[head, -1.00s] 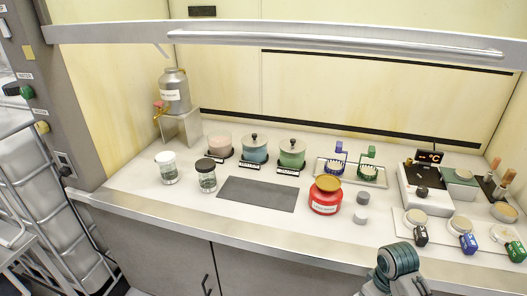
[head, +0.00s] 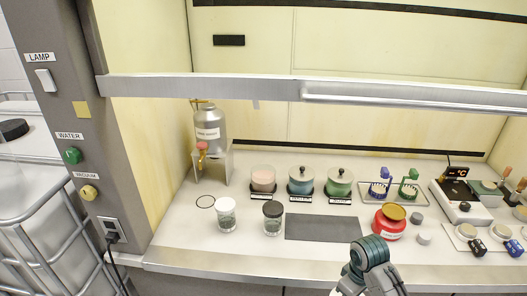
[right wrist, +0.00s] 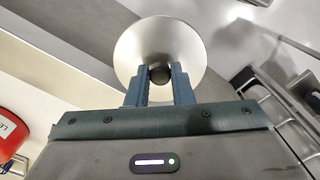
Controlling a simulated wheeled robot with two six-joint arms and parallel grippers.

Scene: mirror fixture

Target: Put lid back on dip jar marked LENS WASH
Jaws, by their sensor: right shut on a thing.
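Three dip jars stand in a row on dark labelled bases: a pink jar (head: 263,180) with no knobbed lid visible on it, a blue jar (head: 301,184) and a green jar (head: 339,186), both with knobbed lids on. Their labels are too small to read in the head view. My right gripper (right wrist: 159,84) is shut on the dark knob of a pale, shiny round lid (right wrist: 160,45) in the right wrist view. In the head view only part of my right arm shows at the bottom; its gripper and the lid are out of frame. My left gripper is not in view.
A white-lidded jar (head: 226,213) and a dark-lidded jar (head: 272,217) stand in front of the dip jars. A bare dark mat (head: 322,228) lies right of them. A red jar (head: 389,222) stands further right. A metal sash bar (head: 330,92) crosses above the counter.

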